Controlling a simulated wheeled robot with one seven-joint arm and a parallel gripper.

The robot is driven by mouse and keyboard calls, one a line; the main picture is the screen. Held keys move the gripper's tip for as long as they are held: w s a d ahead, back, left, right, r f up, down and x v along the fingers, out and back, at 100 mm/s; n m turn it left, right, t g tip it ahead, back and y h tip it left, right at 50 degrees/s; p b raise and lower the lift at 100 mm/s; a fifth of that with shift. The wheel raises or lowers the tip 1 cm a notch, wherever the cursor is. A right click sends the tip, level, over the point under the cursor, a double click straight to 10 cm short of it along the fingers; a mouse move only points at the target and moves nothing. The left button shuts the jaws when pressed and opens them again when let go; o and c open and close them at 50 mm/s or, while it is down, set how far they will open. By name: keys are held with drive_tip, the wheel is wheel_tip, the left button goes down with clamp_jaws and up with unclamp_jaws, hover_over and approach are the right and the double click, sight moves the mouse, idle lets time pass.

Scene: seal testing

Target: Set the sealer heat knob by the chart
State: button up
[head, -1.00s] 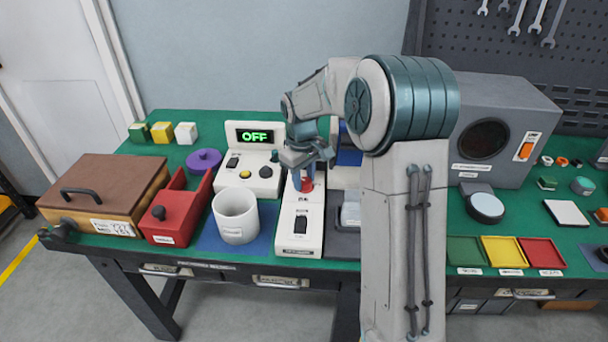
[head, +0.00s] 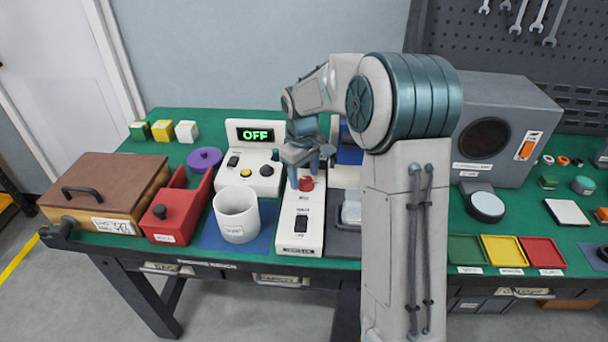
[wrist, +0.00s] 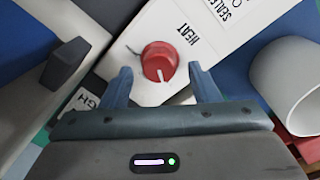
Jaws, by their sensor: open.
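The red heat knob (head: 306,184) sits on the white sealer (head: 290,240), towards its far end. In the wrist view the knob (wrist: 160,62) shows a white pointer line and stands beside the printed word HEAT. My gripper (head: 307,172) is just above the knob, pointing down. In the wrist view my gripper (wrist: 160,78) is open, one finger on each side of the knob, with gaps between fingers and knob. I cannot make out a heat chart in these frames.
A white mug (head: 236,215) stands left of the sealer on a blue mat. Behind it is a white device whose display (head: 255,135) reads OFF. A red bin (head: 178,210) and wooden box (head: 105,195) stand further left. Coloured trays (head: 503,252) lie at right.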

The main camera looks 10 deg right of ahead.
sight(302, 180)
wheel_tip(302, 180, up, 13)
drive_tip(key=p, duration=0.1)
drive_tip(key=shift+s+a, duration=0.2)
drive_tip(key=shift+a, duration=0.1)
drive_tip(key=shift+r, duration=0.1)
